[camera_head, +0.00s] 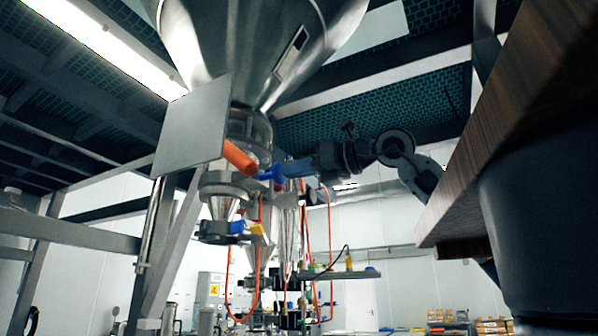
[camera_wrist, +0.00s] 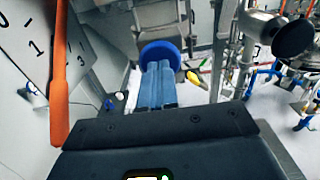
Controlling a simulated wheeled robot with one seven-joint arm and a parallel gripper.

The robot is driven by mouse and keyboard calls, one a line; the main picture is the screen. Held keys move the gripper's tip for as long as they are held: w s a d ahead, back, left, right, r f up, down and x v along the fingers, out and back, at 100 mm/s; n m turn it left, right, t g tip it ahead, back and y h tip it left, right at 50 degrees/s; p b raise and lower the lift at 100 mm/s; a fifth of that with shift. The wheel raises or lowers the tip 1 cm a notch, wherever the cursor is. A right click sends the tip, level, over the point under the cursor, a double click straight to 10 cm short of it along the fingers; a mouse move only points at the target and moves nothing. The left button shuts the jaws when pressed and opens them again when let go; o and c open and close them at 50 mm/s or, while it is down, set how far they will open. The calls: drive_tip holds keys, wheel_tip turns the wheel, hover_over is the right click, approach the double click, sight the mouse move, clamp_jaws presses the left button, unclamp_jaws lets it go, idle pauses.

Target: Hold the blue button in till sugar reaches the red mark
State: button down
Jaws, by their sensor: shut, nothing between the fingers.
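My gripper (camera_head: 286,170) is shut and empty, with its blue fingers pointing left in the head view. The round blue button (camera_head: 268,173) is right at the fingertips. In the wrist view the shut fingers (camera_wrist: 157,64) meet the lower edge of the blue button (camera_wrist: 161,49). They look in contact, but I cannot tell how far the button is pressed in. A pale plate with digits (camera_wrist: 28,40) stands at the left of the wrist view; its blank face (camera_head: 190,125) shows in the head view. I cannot make out the red mark or any sugar.
An orange bar (camera_head: 238,158) sticks out close to the button, and also runs down beside my fingers in the wrist view (camera_wrist: 59,80). A large steel hopper (camera_head: 235,50) hangs above. A wooden tabletop (camera_head: 520,110) is at the right. Pipes (camera_wrist: 228,50) stand right of my fingers.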

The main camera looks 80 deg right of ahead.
sight(272, 175)
drive_tip(key=shift+w, duration=0.25)
drive_tip(key=b+x, duration=0.1)
drive_tip(key=x, duration=0.1)
drive_tip(key=shift+w+d+b, duration=0.1)
drive_tip(key=shift+w+b, duration=0.2)
drive_tip(key=shift+b, duration=0.05)
drive_tip(key=shift+r, duration=0.1)
idle(7.1)
